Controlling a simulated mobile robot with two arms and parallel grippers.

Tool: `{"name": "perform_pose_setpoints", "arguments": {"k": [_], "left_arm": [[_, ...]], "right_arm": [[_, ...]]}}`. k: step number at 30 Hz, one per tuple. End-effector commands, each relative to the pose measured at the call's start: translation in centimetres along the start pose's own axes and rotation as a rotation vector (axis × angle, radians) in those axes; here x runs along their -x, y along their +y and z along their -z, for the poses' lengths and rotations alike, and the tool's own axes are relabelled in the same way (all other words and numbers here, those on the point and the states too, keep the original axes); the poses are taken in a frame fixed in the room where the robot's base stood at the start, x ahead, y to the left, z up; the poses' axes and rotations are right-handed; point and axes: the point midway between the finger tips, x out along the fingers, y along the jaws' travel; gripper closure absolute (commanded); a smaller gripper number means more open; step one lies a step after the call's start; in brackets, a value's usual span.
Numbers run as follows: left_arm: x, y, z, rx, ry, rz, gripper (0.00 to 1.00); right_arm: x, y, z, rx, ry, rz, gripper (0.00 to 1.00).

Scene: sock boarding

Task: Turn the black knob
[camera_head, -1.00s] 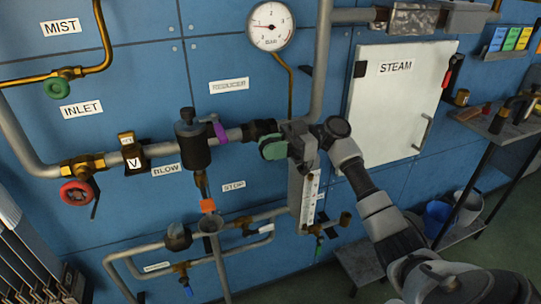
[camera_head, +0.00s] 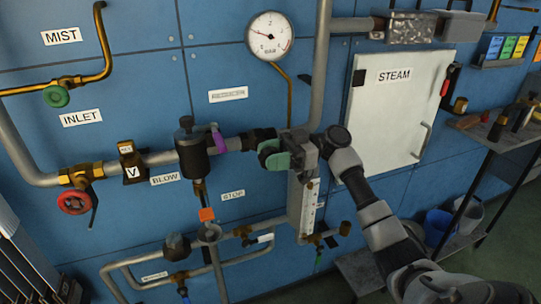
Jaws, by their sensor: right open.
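The black knob (camera_head: 259,136) sits on the grey pipe below the reducer label (camera_head: 228,95), right of the purple lever. My right gripper (camera_head: 270,152) is at its lower right side. Its green-padded fingers are open, and the near one overlaps the knob's lower edge in the picture. I cannot tell whether they touch the knob, and the far finger is partly hidden. My left gripper is out of view.
A pressure gauge (camera_head: 270,36) hangs above. A black cylinder (camera_head: 192,155) with a purple lever (camera_head: 218,139) stands close left. A sight tube (camera_head: 308,207) is below my gripper, and a white steam panel (camera_head: 398,110) is right. A red valve wheel (camera_head: 74,202) is far left.

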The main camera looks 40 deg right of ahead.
Motion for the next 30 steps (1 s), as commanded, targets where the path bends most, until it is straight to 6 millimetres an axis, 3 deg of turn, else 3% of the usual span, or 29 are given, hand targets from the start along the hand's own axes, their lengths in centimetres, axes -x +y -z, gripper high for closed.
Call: {"name": "perform_pose_setpoints", "arguments": {"k": [10,12,15,21,30], "left_arm": [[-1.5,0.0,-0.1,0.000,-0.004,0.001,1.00],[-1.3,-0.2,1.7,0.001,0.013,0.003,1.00],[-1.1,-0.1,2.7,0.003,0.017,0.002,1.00],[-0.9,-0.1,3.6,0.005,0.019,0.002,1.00],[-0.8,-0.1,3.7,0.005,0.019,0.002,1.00]], "right_arm": [[6.3,0.1,-0.2,0.001,0.000,-0.005,0.53],[7.6,0.1,-0.1,0.001,0.001,-0.004,0.53],[9.1,0.1,-0.1,0.001,0.000,-0.003,0.53],[10.5,0.0,0.0,0.002,0.001,-0.001,0.53],[10.6,0.0,0.1,0.001,0.001,-0.001,0.53]]}}
